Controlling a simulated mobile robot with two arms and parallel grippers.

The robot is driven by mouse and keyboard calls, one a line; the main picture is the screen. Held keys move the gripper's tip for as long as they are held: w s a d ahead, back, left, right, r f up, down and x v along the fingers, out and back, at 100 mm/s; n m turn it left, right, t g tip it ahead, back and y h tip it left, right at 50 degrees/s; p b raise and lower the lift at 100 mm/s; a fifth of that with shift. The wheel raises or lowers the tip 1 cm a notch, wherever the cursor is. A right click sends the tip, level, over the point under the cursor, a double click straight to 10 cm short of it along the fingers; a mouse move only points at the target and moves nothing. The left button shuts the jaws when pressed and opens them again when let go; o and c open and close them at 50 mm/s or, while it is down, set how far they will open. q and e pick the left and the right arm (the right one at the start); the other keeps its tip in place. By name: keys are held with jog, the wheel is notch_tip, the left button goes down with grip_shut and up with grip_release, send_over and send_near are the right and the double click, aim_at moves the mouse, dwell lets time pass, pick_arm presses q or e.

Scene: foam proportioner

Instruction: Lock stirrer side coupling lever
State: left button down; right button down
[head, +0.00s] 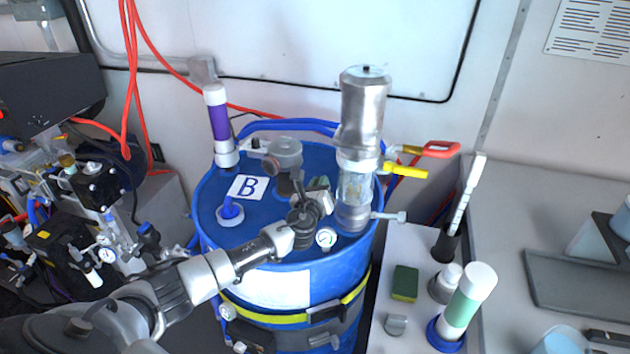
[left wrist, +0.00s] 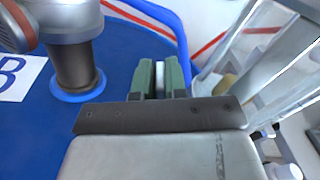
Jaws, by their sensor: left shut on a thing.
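The stirrer (head: 362,110), a silver motor housing above a clear cylinder (head: 356,188), stands upright on the blue drum (head: 222,188). My left gripper (head: 319,186) is just left of the clear cylinder, above the drum lid. In the left wrist view its green fingers (left wrist: 161,76) are close together on a small pale piece (left wrist: 159,76). That piece may be the side coupling lever; the fingers hide most of it. A yellow lever (head: 405,170) and a red lever (head: 438,150) stick out right of the stirrer, apart from my gripper. My right gripper is not in view.
A grey fitting with a dark neck (left wrist: 73,66) stands on the lid close left of my gripper. A purple-banded cylinder (head: 219,122) is at the back left. A side shelf (head: 388,260) holds a sponge (head: 405,284) and a green-banded cylinder (head: 466,300).

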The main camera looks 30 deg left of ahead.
pick_arm(q)
jog(key=shift+d+r+m+p, duration=0.15)
jog(key=shift+d+m+p, duration=0.2)
jog(key=shift+m, duration=0.15)
jog(key=c, duration=1.2)
grip_release()
jog(key=shift+o, duration=0.2)
